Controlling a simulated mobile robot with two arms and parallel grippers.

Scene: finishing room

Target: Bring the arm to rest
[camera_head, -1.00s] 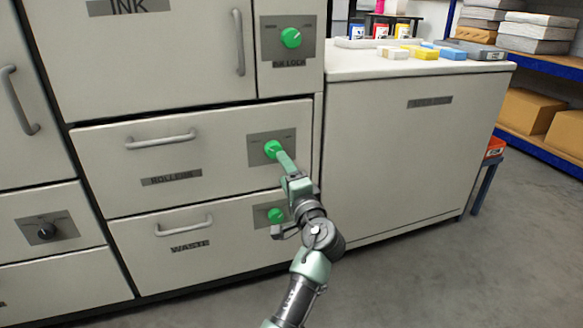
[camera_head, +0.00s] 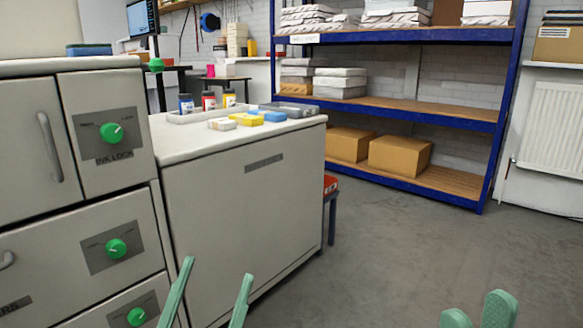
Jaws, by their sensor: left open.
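My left gripper (camera_head: 218,268) shows at the bottom left of centre. Its two pale green fingers point up and stand apart, with nothing between them. My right gripper (camera_head: 478,310) shows at the bottom right, over the floor. The rest of both arms is out of view.
Green knobs sit on the ink lock panel (camera_head: 112,133), the rollers drawer (camera_head: 116,248) and the drawer below (camera_head: 137,316). Coloured blocks and bottles stand on the white cabinet top. Blue shelving (camera_head: 400,113) holds boxes. Grey floor (camera_head: 400,255) is clear at right.

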